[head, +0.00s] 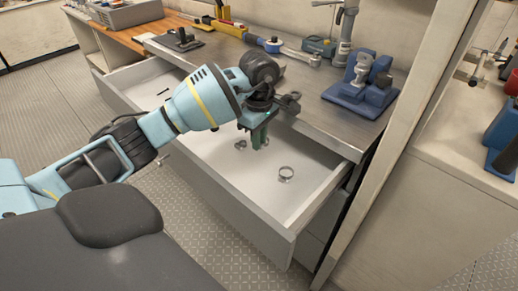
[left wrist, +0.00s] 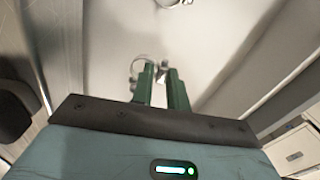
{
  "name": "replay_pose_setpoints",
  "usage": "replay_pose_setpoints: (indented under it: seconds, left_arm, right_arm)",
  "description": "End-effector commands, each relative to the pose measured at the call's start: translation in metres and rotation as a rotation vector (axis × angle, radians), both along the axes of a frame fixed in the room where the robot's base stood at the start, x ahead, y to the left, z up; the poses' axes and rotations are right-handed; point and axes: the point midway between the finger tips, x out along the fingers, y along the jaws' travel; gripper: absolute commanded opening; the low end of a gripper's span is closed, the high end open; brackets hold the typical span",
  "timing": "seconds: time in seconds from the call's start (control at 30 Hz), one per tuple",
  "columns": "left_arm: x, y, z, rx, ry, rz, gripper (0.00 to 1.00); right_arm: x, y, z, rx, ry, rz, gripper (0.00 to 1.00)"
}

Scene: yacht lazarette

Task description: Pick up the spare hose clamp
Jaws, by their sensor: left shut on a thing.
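An open white drawer (head: 225,175) under the steel bench holds two metal hose clamps. My left gripper (head: 260,140) points down into it, with green fingers. In the left wrist view the fingers (left wrist: 162,88) are shut on the small metal part of a hose clamp (left wrist: 142,58), whose thin ring shows beside the left finger. In the head view this clamp (head: 240,145) shows just left of the fingers; whether it still touches the drawer floor I cannot tell. A second hose clamp (head: 286,174) lies apart on the drawer floor and is cut by the top edge of the left wrist view (left wrist: 173,3).
The steel bench top (head: 305,112) overhangs the drawer's back. The drawer's front wall (head: 250,220) rises on the near side. The drawer's near right floor is bare.

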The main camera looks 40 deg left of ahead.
Motion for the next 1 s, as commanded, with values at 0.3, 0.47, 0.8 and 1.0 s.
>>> replay_pose_setpoints:
  seconds: [0.3, 0.47, 0.8, 1.0]
  left_arm:
    - [0.001, 0.0, 0.071, 0.001, -0.004, 0.0, 0.0]
    - [0.0, 0.001, 0.098, 0.002, -0.004, 0.001, 0.0]
    - [0.0, 0.0, 0.117, 0.0, 0.001, 0.0, 0.0]
    - [-0.001, -0.002, 0.117, 0.002, 0.001, -0.005, 0.0]
  right_arm:
    - [0.0, 0.0, 0.004, 0.0, -0.002, 0.001, 0.36]
    - [0.0, 0.0, 0.008, -0.001, -0.003, 0.001, 0.36]
    - [-0.004, 0.0, 0.01, -0.002, 0.004, 0.001, 0.36]
    - [-0.004, 0.0, 0.012, -0.002, 0.003, 0.001, 0.36]
